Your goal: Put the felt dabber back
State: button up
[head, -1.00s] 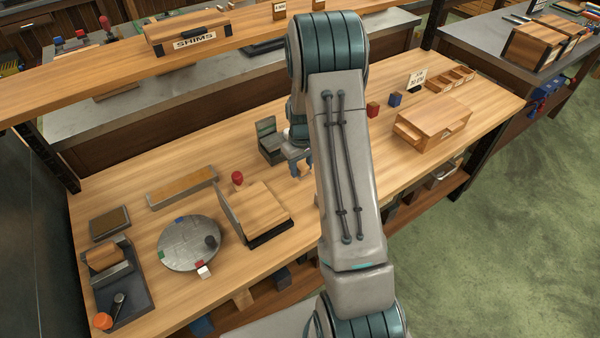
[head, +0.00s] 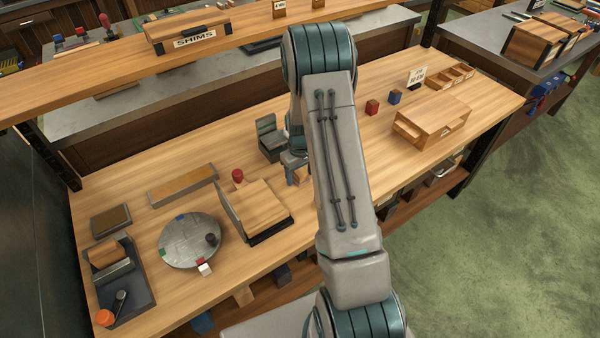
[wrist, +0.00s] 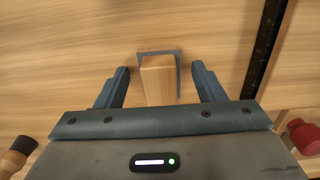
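A light wooden block with a grey edging (wrist: 158,85) stands on the wooden bench between my fingers; it may be the felt dabber, but I cannot tell for sure. My gripper (wrist: 160,72) is open around it, with a gap on each side. In the head view my gripper (head: 293,166) is low over the bench, partly hidden by my arm, with a bit of the block (head: 302,174) showing beside it.
A green stand (head: 269,138) is just behind my gripper. A wooden board with a dark edge (head: 262,212) and a red knob (head: 237,176) are to the left. Further left are a round grey plate (head: 188,243) and a dark tray (head: 136,290). A small wooden drawer unit (head: 432,120) stands right.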

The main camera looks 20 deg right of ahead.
aim_at(300, 172)
notch_tip(300, 172, up, 12)
jog(key=r+b, duration=0.1)
jog(key=b, duration=0.1)
jog(key=s+a+r+m+t, duration=0.1)
jog(key=s+a+r, duration=0.6)
jog(key=s+r, duration=0.35)
jog(key=s+a+r+t, duration=0.1)
jog(key=s+a+r, duration=0.1)
jog(key=s, duration=0.5)
jog(key=s+a+r+m+t, duration=0.1)
jog(key=s+a+r, duration=0.1)
jog(key=s, duration=0.6)
jog(key=shift+a, duration=0.2)
